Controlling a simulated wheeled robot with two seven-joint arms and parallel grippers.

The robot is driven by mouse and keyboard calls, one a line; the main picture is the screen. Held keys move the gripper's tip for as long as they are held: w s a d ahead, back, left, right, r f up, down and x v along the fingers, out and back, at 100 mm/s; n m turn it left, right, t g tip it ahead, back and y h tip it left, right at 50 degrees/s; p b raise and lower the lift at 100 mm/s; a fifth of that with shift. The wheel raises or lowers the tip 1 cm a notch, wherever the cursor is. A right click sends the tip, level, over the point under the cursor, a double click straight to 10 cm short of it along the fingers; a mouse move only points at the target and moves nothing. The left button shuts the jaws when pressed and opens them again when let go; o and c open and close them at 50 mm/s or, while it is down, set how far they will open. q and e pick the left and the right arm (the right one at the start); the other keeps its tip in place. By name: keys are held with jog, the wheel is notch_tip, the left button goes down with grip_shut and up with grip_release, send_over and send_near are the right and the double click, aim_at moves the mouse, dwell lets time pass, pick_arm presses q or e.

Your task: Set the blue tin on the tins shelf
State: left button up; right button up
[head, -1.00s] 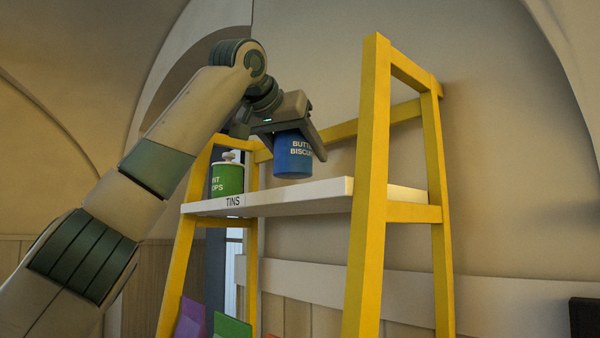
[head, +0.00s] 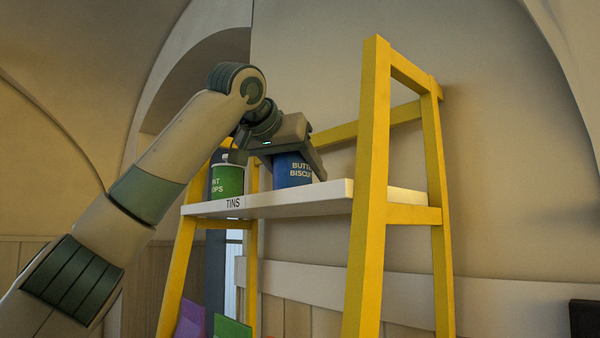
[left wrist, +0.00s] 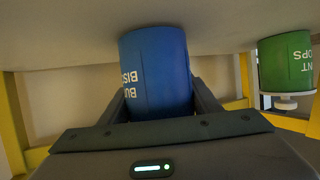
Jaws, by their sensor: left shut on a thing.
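The blue tin (head: 293,171) has white lettering and stands upright at the white shelf labelled TINS (head: 300,199). Its base looks to be at the shelf surface; I cannot tell for certain whether it touches. My left gripper (head: 298,155) is shut on the tin from above and behind its upper part. In the left wrist view the blue tin (left wrist: 156,72) sits between the two fingers, and the shelf surface (left wrist: 70,25) runs along the top. My right gripper is in neither view.
A green tin (head: 227,179) stands on the shelf left of the blue tin, with a gap between them. The yellow frame (head: 370,190) has uprights at both sides. The shelf right of the blue tin is clear. Purple (head: 190,320) and green (head: 232,328) items are below.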

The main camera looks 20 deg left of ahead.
pick_arm(q)
jog(key=shift+f, duration=0.1)
jog(key=o, duration=1.1)
jog(key=shift+c, duration=0.2)
jog(key=shift+r, duration=0.2)
jog(key=shift+s+a+b, duration=0.1)
jog(key=shift+s+b, duration=0.35)
jog(key=shift+s, duration=0.1)
jog(key=b+v, duration=0.4)
jog(key=v, duration=0.5)
jog(key=shift+s+r, duration=0.2)
jog(key=shift+s, duration=0.15)
jog(key=shift+s+a+r, duration=0.15)
jog(key=shift+s+r, duration=0.15)
jog(key=shift+s, duration=0.25)
